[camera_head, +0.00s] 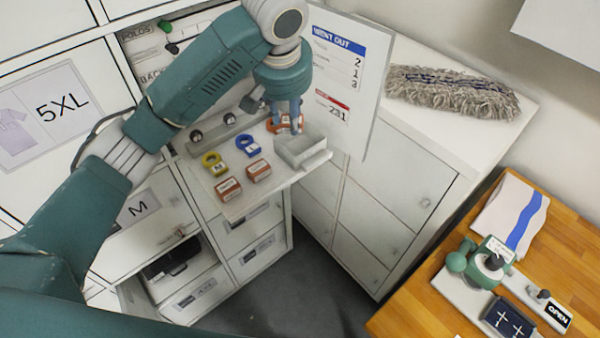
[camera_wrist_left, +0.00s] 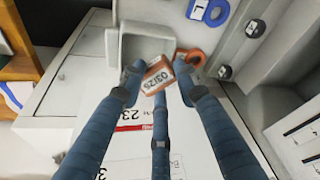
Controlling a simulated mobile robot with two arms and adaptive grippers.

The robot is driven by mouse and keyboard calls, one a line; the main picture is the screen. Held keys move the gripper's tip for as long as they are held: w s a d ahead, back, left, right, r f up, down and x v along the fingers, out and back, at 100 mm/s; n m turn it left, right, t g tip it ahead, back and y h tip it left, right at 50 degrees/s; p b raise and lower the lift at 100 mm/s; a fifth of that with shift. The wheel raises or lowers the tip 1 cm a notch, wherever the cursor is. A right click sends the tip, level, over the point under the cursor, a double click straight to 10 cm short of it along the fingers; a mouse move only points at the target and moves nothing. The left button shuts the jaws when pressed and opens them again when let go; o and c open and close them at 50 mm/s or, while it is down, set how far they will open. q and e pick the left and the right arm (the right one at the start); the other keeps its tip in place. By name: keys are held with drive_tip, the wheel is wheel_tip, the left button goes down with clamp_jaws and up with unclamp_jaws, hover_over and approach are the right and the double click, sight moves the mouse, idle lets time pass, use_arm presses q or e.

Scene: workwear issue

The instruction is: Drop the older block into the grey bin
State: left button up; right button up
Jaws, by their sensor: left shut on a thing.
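My left gripper (camera_head: 287,122) is shut on a small red-orange block (camera_wrist_left: 160,76) with a white label reading 03/25 in the left wrist view. The fingers partly hide it in the head view. The grey bin (camera_head: 316,160) stands at the right end of the pull-out shelf, just beside the gripper. It also shows in the left wrist view (camera_wrist_left: 115,46), past the held block, which overlaps its edge there. Two other red-orange blocks, one (camera_head: 228,188) and another (camera_head: 259,171), sit at the shelf's front; their labels are too small to read. My right gripper is not in view.
A blue ring (camera_head: 248,146) and a yellow ring (camera_head: 214,163) lie on the shelf. An orange ring (camera_wrist_left: 190,56) lies beside the bin. A "WENT OUT" board (camera_head: 345,75) stands close behind the gripper. A mop head (camera_head: 453,92) lies on the white cabinet.

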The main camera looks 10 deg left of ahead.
use_arm(q)
drive_tip(key=shift+x, duration=1.1)
drive_tip(key=shift+f, duration=0.35)
drive_tip(key=o, duration=0.9)
drive_tip(key=shift+c, duration=0.2)
drive_tip(key=shift+o, duration=0.8)
drive_tip(key=shift+r, duration=0.1)
drive_tip(key=shift+s+r, duration=0.1)
drive_tip(key=shift+r, duration=0.15)
drive_tip(key=v, duration=1.1)
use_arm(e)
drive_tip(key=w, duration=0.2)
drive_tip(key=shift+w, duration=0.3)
use_arm(q)
drive_tip(key=shift+r, duration=0.15)
